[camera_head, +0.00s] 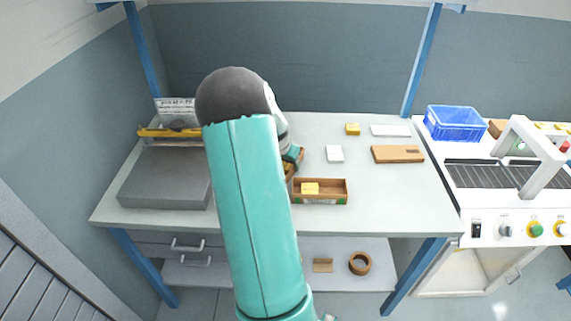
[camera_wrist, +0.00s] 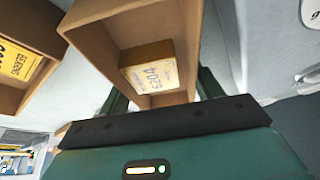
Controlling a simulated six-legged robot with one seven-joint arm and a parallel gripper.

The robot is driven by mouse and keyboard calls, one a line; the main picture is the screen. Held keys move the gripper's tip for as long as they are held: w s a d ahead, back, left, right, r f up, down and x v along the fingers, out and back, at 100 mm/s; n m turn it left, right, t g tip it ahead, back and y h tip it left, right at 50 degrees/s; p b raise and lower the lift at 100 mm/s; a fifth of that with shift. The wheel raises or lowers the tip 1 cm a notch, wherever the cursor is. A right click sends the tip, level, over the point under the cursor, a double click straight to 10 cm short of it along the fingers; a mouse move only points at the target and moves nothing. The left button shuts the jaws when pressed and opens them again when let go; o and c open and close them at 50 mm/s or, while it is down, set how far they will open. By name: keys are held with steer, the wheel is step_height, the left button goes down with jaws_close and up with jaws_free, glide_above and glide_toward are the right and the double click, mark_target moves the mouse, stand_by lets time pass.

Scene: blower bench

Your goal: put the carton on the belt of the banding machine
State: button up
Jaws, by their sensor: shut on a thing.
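My gripper (camera_head: 292,154) is over the middle of the bench, partly hidden behind my arm in the head view. It is shut on an open brown carton (camera_head: 301,156), of which only a small part shows there. In the wrist view the held carton (camera_wrist: 190,45) is tilted in the picture between the green fingers, with a yellow box (camera_wrist: 150,66) inside it. I cannot tell whether it touches the bench. The banding machine (camera_head: 470,205) stands at the right, with a dark slatted belt (camera_head: 477,176) under a white arch (camera_head: 534,150).
A second open carton (camera_head: 335,198) with a yellow box lies close in front. A white box (camera_head: 335,154), yellow box (camera_head: 352,129), pale slab (camera_head: 390,130) and flat brown carton (camera_head: 398,154) lie on the bench. A blue bin (camera_head: 455,123) stands behind the belt; a blue post (camera_head: 422,60) rises nearby.

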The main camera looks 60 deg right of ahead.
steer(key=shift+r, duration=0.75)
steer(key=s+a+r, duration=0.7)
steer(key=a+r, duration=0.4)
steer(key=a, duration=0.1)
steer(key=shift+r, duration=0.2)
steer(key=shift+s+a, duration=0.15)
